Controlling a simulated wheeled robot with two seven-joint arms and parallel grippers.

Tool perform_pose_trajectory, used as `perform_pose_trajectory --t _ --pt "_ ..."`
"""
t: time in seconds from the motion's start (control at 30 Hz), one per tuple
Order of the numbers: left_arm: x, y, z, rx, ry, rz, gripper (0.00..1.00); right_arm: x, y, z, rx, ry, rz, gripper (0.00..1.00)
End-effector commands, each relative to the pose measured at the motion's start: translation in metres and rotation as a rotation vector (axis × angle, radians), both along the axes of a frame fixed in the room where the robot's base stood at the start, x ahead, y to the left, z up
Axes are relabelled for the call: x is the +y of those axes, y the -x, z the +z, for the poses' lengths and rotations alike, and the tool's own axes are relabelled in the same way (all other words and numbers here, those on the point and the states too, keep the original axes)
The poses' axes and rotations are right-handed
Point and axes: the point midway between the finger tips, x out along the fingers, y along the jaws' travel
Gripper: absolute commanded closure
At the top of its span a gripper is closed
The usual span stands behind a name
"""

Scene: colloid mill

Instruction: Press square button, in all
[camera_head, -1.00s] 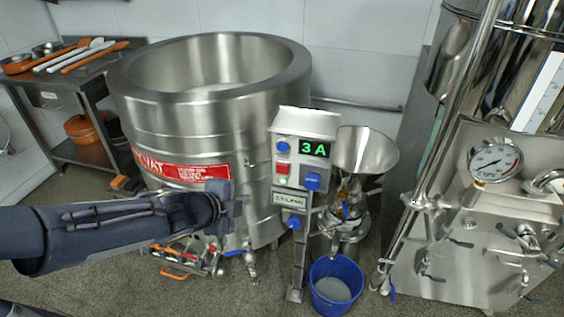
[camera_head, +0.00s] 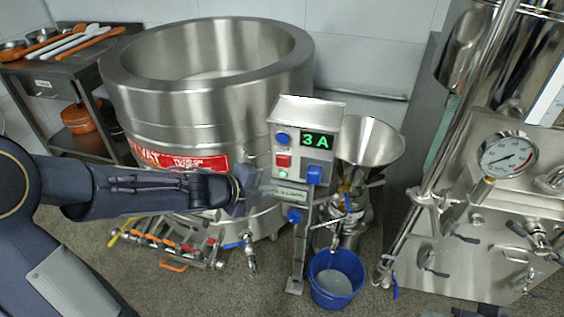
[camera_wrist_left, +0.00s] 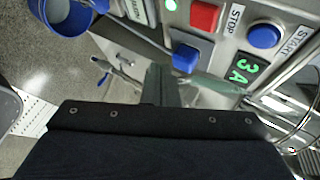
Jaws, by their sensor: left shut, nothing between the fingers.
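The control box (camera_head: 305,125) stands on a post in the middle of the head view. Its red square button (camera_head: 283,160) sits below a round blue button (camera_head: 283,138). In the left wrist view the red square button (camera_wrist_left: 205,16) is marked STOP, and the round blue button (camera_wrist_left: 264,36) is marked START. A blue square-based fitting (camera_wrist_left: 186,56) lies beside the green "3 A" display (camera_wrist_left: 242,67). My left gripper (camera_head: 250,184) is shut and empty, just left of the box's lower part. Its fingers (camera_wrist_left: 163,84) appear apart from the buttons.
A large steel vat (camera_head: 210,105) stands behind my left arm. A steel funnel (camera_head: 372,142) and a blue bucket (camera_head: 335,280) are right of the post. A steel machine with a gauge (camera_head: 508,157) fills the right.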

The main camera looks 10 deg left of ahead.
Motion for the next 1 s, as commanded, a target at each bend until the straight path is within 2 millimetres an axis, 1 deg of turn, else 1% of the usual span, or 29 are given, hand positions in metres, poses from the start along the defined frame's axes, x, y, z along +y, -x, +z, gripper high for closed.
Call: perform_pose_trajectory --t 0.03,0.2,0.3,0.43,0.63,1.0 --pt "-0.001 -0.008 0.001 0.001 0.0 -0.001 1.0 0.0 0.0 0.002 0.0 0.0 0.0 0.64" --pt "-0.002 -0.033 0.001 0.001 0.0 -0.001 1.0 0.0 0.0 0.007 0.0 0.0 0.0 0.64" --pt "-0.002 -0.045 0.002 0.002 0.002 -0.001 1.0 0.0 0.0 0.012 0.0 0.0 0.0 0.64" --pt "-0.002 -0.056 0.002 0.002 0.001 0.0 1.0 0.0 0.0 0.016 0.0 0.0 0.0 0.64" --pt "-0.002 -0.064 0.0 0.0 0.0 0.0 1.0 0.0 0.0 0.017 0.0 0.0 0.0 0.64" --pt "-0.002 -0.064 0.0 0.0 0.0 0.0 1.0 0.0 0.0 0.017 0.0 0.0 0.0 0.64"
